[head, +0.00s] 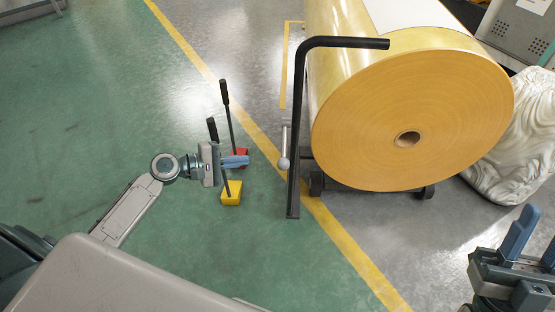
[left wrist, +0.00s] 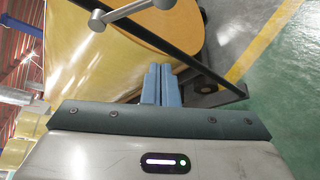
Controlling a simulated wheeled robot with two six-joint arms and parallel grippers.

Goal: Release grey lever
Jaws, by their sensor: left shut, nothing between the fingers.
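The grey lever (head: 284,148) is a thin rod with a round ball end, mounted at the black bent bar (head: 293,130) beside the big roll (head: 410,110). It hangs with its ball down in the head view. The fingers also show in the left wrist view (left wrist: 160,68). My right gripper (head: 538,228) is open at lower right, partly cut off.
Black-handled pedals or levers with a red base (head: 241,152) and a yellow base (head: 232,197) stand close around my left gripper. A marbled white object (head: 515,140) lies right of the roll. Green floor at left is free.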

